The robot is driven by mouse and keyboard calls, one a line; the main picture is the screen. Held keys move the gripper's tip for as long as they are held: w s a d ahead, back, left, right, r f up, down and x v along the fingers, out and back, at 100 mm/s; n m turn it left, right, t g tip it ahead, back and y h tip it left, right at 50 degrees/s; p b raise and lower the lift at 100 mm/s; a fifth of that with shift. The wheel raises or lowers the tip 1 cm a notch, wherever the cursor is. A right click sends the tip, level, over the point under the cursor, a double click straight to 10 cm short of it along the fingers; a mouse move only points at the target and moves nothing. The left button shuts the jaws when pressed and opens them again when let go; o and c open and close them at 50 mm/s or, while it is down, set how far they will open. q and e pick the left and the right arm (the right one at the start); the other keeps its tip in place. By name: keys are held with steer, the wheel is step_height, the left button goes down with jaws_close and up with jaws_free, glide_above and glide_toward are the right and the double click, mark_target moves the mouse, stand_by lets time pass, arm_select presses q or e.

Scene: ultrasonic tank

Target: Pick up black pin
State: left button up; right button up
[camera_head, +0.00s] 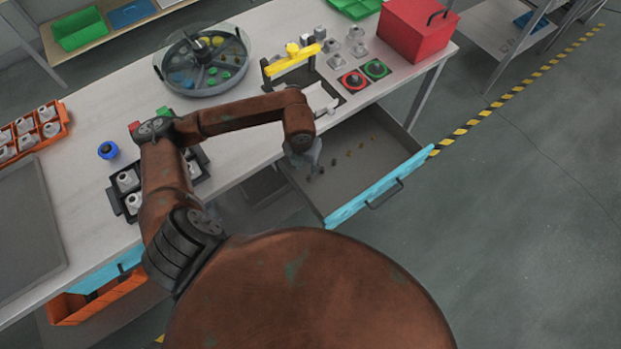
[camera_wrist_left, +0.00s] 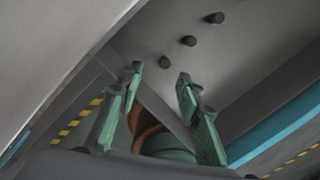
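Several small pins lie in a row on the floor of the open drawer (camera_head: 350,183). The dark ones, black pins (camera_head: 320,170), are at the end nearer my left gripper (camera_head: 304,158). In the left wrist view, three black pins (camera_wrist_left: 188,41) show beyond the fingertips, and the closest of them (camera_wrist_left: 165,62) appears between the tips. My left gripper (camera_wrist_left: 159,76) is open, with two green-padded fingers apart and nothing held. It hangs over the left part of the drawer. My right gripper is not in view.
The drawer's blue front (camera_head: 378,190) and side walls surround the pins. The table edge lies behind. On the table are a yellow-topped stand (camera_head: 292,62), a red box (camera_head: 418,30) and a round divided tray (camera_head: 205,62). Lighter yellow-brown pins (camera_head: 360,146) lie farther right in the drawer.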

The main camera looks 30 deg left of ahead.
mark_target(309, 177)
arm_select(q)
steer(key=f, duration=0.7)
steer(key=shift+w+d+f, duration=0.25)
steer(key=shift+w+d, duration=0.1)
steer(key=shift+w, duration=0.05)
steer(key=shift+c, duration=0.3)
jaws_close()
